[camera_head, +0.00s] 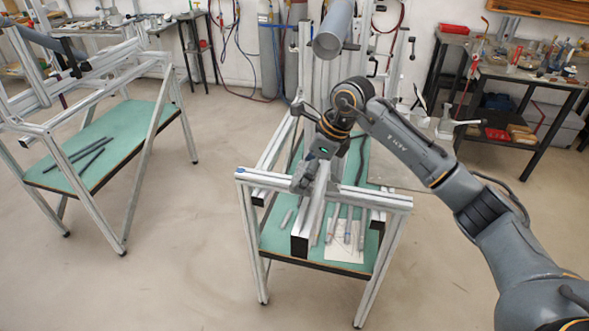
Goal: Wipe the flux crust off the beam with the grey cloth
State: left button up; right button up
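The beam (312,213) is a silver bar that runs lengthwise over the jig in the middle, its dark square end towards me. My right gripper (304,186), on the arm that comes in from the right, points down at the near part of the beam. Grey shapes at its fingertips blend together, so I cannot tell whether it holds the grey cloth or whether its fingers are open or shut. I cannot make out the cloth or the flux crust for certain. My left gripper is not in view.
The jig's metal frame (375,201) has a green lower shelf (275,238) bearing rods and a white sheet (345,246). A grey duct (333,32) hangs behind the arm. Another frame table (130,118) stands left, a cluttered bench (535,75) at the right. Floor lies clear between the tables.

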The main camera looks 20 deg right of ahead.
notch_tip(320, 180, up, 2)
jog(key=shift+p, duration=0.4)
jog(key=shift+r, duration=0.4)
jog(key=shift+w+a+r+p, duration=0.1)
jog(key=shift+r+p, duration=0.45)
jog(key=shift+r, duration=0.25)
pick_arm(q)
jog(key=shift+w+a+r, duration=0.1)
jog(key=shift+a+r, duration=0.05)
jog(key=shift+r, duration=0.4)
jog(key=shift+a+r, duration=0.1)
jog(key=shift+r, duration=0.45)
pick_arm(e)
jog(key=shift+f, duration=0.1)
